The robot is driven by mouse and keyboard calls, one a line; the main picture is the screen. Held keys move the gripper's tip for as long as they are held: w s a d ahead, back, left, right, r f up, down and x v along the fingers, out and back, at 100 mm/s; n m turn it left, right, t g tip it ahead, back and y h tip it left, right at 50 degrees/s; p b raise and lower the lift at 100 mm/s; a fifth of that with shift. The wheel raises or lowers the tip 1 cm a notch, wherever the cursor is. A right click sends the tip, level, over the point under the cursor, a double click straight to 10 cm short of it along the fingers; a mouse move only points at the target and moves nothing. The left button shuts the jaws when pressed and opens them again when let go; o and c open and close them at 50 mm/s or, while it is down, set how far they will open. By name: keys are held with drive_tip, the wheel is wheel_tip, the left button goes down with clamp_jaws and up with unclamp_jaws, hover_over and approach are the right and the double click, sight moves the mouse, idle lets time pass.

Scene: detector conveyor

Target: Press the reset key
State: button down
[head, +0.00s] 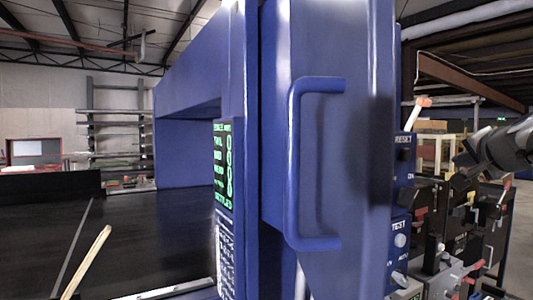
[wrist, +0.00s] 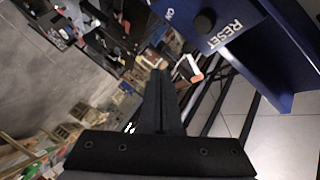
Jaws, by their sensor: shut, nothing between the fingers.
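The reset key is a dark round knob (head: 405,155) beside the RESET label on a small blue control box (head: 403,172), on the right side of the blue detector housing. In the wrist view the knob (wrist: 204,21) and the upside-down, tilted RESET lettering show at the upper right. My gripper (head: 462,170) is at the right of the head view, to the right of the box and apart from it. In the wrist view its fingers (wrist: 158,75) are shut and empty, with the key above and right of the tips.
A TEST box (head: 399,240) sits below the reset box. A big blue handle (head: 294,165) stands out from the housing. An orange-tipped white lever (head: 421,103) rises near the reset key, also in the wrist view (wrist: 190,68). Several red-handled clamps (head: 470,270) crowd the lower right.

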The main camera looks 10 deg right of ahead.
drive_tip(key=p, duration=0.5)
approach(410, 157)
drive_tip(key=shift+w+d+f, duration=0.3)
drive_tip(key=shift+w+d, duration=0.3)
drive_tip(key=shift+w, duration=0.15)
drive_tip(key=shift+w+d+f, duration=0.25)
drive_tip(key=shift+w+d, duration=0.3)
drive_tip(key=shift+w, duration=0.15)
drive_tip(key=shift+w+d+f, duration=0.3)
drive_tip(key=shift+w+d, duration=0.3)
drive_tip(key=shift+w, duration=0.15)
drive_tip(key=shift+w+a+p, duration=0.15)
drive_tip(key=shift+w+p, duration=0.2)
drive_tip(key=shift+w+a+p, duration=0.25)
drive_tip(key=shift+w+p, duration=0.05)
drive_tip(key=shift+w, duration=0.2)
idle(0.7)
drive_tip(key=shift+s+d, duration=0.1)
drive_tip(key=shift+s, duration=0.05)
idle(0.3)
drive_tip(key=shift+s+d+b, duration=0.25)
drive_tip(key=shift+s+b, duration=0.45)
drive_tip(key=shift+b, duration=0.1)
